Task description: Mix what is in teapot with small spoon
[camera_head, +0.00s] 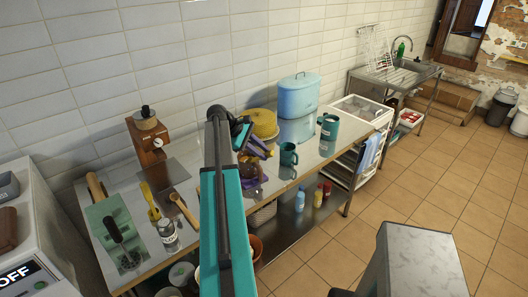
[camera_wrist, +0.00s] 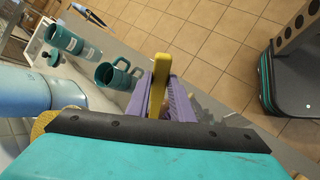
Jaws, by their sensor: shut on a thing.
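My gripper (camera_head: 264,149) is above the long metal table, with its purple fingers pointing down and right. In the wrist view the fingers (camera_wrist: 165,82) are shut on a slim yellow handle, which I take to be the small spoon (camera_wrist: 157,90). The spoon's lower end is hidden. I cannot make out a teapot for certain. A dark brown and purple shape (camera_head: 248,172) sits below my gripper, partly covered by my arm. A teal mug (camera_head: 288,155) stands just right of my gripper and also shows in the wrist view (camera_wrist: 116,75).
A teal canister (camera_head: 328,136), a light blue bin (camera_head: 298,97) and a round yellow thing (camera_head: 263,122) stand on the table (camera_head: 310,165). A wooden grinder (camera_head: 147,140), green tray (camera_head: 124,240) and glass jar (camera_head: 168,234) are at left.

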